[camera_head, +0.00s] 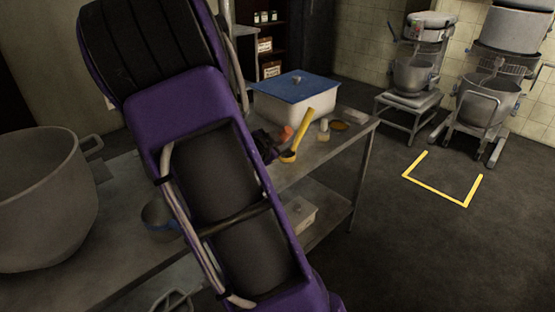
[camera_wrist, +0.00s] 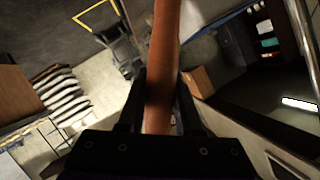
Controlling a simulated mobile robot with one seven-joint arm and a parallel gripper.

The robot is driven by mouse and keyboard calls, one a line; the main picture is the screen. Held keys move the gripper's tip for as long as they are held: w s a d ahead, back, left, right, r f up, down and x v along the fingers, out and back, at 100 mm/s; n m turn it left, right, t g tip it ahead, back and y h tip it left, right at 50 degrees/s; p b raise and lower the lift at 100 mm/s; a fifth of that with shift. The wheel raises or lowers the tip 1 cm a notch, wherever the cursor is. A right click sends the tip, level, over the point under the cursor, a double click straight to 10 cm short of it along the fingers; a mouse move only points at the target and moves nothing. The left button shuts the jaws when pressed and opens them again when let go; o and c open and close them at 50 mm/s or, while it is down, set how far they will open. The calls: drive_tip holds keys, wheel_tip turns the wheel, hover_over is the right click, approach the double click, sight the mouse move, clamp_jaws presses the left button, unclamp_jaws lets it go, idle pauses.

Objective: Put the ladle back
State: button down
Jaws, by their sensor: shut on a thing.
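My gripper (camera_head: 268,146) is over the far part of the metal table, partly hidden behind my purple arm. In the wrist view my gripper (camera_wrist: 160,110) is shut around an orange-brown handle, which I take to be the ladle (camera_wrist: 163,60). The handle runs up out of the picture, so its far end is hidden there. In the head view a small orange part (camera_head: 287,132) shows beside the jaws. A yellow long-handled utensil (camera_head: 300,133) stands tilted right next to it; I cannot tell whether the two are joined.
A white tub with a blue lid (camera_head: 296,84) stands behind the gripper on the metal table (camera_head: 335,147). Small jars (camera_head: 323,127) and a yellowish dish (camera_head: 339,126) lie to the right. A large pot (camera_head: 45,205) and a small blue-rimmed bowl (camera_head: 160,218) stand at the left.

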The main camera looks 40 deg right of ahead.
drive_tip(key=shift+f+b, duration=0.55)
drive_tip(key=shift+f, duration=1.35)
drive_tip(key=shift+f, duration=0.15)
drive_tip(key=c, duration=0.6)
unclamp_jaws()
drive_tip(key=p+v, duration=0.2)
drive_tip(key=v, duration=1)
drive_tip(key=shift+p, duration=0.35)
